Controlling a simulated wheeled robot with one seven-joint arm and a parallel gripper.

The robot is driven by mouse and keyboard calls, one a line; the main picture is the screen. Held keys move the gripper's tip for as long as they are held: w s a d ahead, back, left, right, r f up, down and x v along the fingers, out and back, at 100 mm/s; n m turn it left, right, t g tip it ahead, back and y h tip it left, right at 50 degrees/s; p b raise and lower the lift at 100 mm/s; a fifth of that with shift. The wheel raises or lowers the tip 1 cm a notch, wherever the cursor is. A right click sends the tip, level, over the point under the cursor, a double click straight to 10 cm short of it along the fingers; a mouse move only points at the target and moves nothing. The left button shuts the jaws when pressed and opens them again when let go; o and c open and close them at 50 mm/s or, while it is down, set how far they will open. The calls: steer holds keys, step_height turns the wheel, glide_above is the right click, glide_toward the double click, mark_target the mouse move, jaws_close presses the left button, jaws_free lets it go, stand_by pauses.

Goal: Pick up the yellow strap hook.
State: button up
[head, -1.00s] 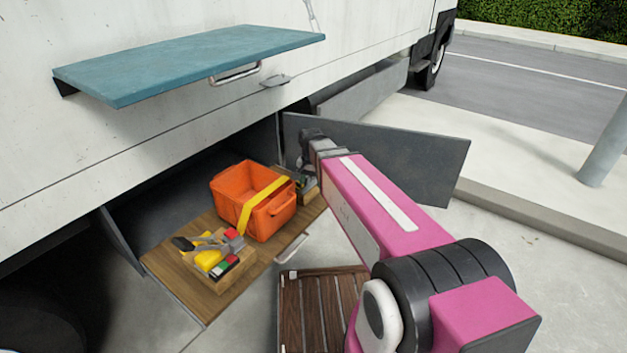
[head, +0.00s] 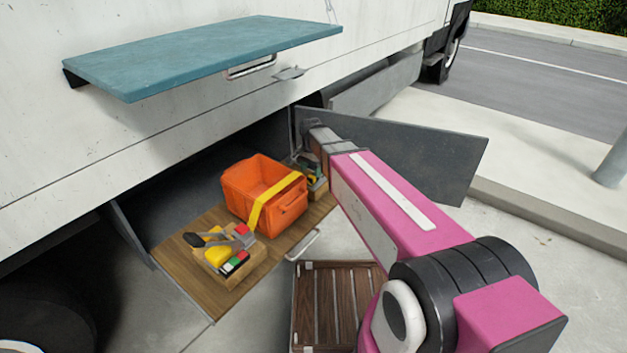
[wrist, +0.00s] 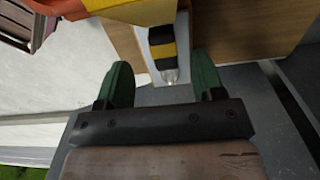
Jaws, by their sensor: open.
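The yellow strap hook (wrist: 162,42), a yellow and black striped piece with a metal tip, lies ahead of my gripper in the wrist view. My gripper (wrist: 160,66) is open and empty. Its two green fingers stand to the left and right of the hook's lower end. I cannot tell the exact depth gap between them. In the head view, the yellow strap (head: 270,203) crosses the orange crate (head: 282,220). The hook cannot be made out clearly in the head view, near the end of my arm.
The crate stands on a wooden pull-out board (head: 180,262) at the truck's open lower bay. A small wooden tool box (head: 236,274) stands left of it. A grey door panel (head: 440,160) hangs open behind my arm. A teal shelf (head: 200,55) juts out above. A slatted wooden step (head: 335,305) is below.

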mark_target(312, 176)
steer(key=shift+w+f, duration=0.15)
steer(key=shift+f, duration=1.2)
steer(key=shift+w+f, duration=0.15)
steer(key=shift+f, duration=1.2)
steer(key=shift+d, duration=0.1)
steer(key=c, duration=1)
